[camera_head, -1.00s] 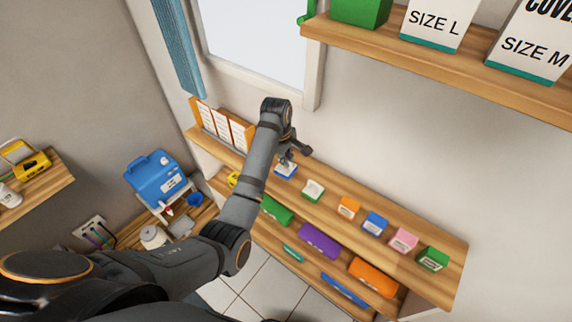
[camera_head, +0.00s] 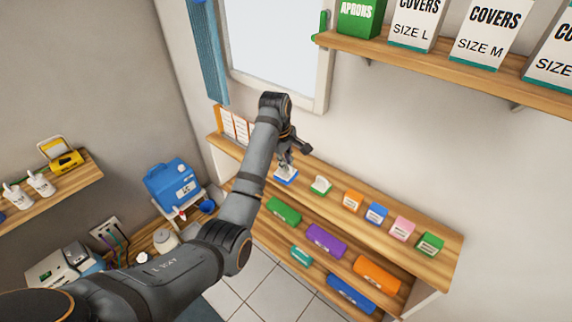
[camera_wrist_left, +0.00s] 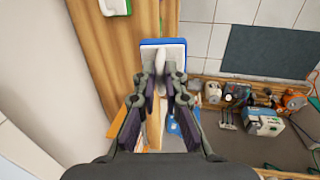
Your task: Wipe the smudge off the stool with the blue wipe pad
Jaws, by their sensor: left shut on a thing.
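The blue wipe pad (camera_head: 287,177) has a white top and a pale upright grip. My left gripper (camera_head: 288,158) is shut on that grip, over the front edge of the wooden shelf unit. In the left wrist view, the pad (camera_wrist_left: 150,43) sits just beyond the fingertips of the gripper (camera_wrist_left: 163,80). I cannot tell whether its underside touches the wood. The smudge does not show, and I cannot make out a stool in these views. My right gripper is not in view.
A green-and-white pad (camera_head: 320,186) stands close to the right on the unit's top board (camera_head: 335,203), followed by several small coloured boxes. An orange file holder (camera_head: 235,124) is at its left end. Pale tiled floor (camera_head: 255,280) is clear in front.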

